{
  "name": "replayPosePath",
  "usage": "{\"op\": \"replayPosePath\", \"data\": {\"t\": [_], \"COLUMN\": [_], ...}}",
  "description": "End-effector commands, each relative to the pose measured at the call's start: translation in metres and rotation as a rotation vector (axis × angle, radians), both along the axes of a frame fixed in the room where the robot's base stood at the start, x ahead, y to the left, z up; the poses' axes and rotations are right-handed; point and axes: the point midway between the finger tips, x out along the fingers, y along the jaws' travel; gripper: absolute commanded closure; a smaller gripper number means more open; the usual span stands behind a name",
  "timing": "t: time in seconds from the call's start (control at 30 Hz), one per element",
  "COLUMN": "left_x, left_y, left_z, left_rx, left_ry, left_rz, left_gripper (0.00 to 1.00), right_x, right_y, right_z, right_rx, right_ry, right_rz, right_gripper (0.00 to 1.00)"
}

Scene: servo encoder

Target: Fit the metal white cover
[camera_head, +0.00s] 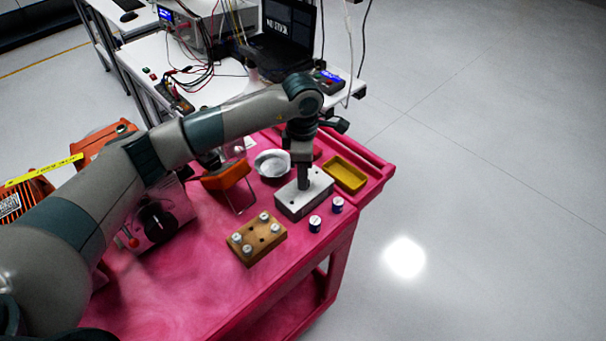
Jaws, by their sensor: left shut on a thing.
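My left gripper (303,185) points straight down, its dark fingers at the top of a pale grey metal block (292,208) on the pink cart. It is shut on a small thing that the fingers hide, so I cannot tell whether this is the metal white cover. Several small white-topped pieces (237,238) stand in a wooden block (256,253) to the left and nearer. My right gripper is not in view.
A yellow tray (345,175) lies right of the metal block. A round metal dish (272,164) and an orange stand (226,176) are behind and left. The pink cart (190,290) is clear at front left. A white bench with a laptop (285,30) stands behind.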

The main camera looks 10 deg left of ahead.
Motion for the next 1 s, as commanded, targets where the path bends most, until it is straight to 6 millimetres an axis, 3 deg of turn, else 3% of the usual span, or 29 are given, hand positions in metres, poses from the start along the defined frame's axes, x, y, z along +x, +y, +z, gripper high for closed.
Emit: {"op": "replayPosePath", "data": {"t": [0.47, 0.5, 0.6, 1.0], "left_x": [-0.0003, -0.0004, -0.0004, -0.0002], "left_y": [0.0002, 0.0002, 0.0002, 0.0002], "left_z": [-0.0011, -0.0012, -0.0012, -0.0008], "left_rx": [0.001, 0.001, 0.001, 0.001], "left_ry": [0.001, 0.001, 0.001, 0.001], "left_rz": [0.0, 0.0, 0.0, 0.0], "left_gripper": [1.0, 0.77, 0.57, 0.61], "right_x": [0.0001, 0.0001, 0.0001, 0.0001], "right_y": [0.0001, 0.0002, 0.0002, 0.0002], "right_z": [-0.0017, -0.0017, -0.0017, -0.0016], "right_rx": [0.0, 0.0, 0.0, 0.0], "right_ry": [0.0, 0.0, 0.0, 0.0], "right_rz": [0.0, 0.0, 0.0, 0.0], "right_gripper": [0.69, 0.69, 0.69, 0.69]}}
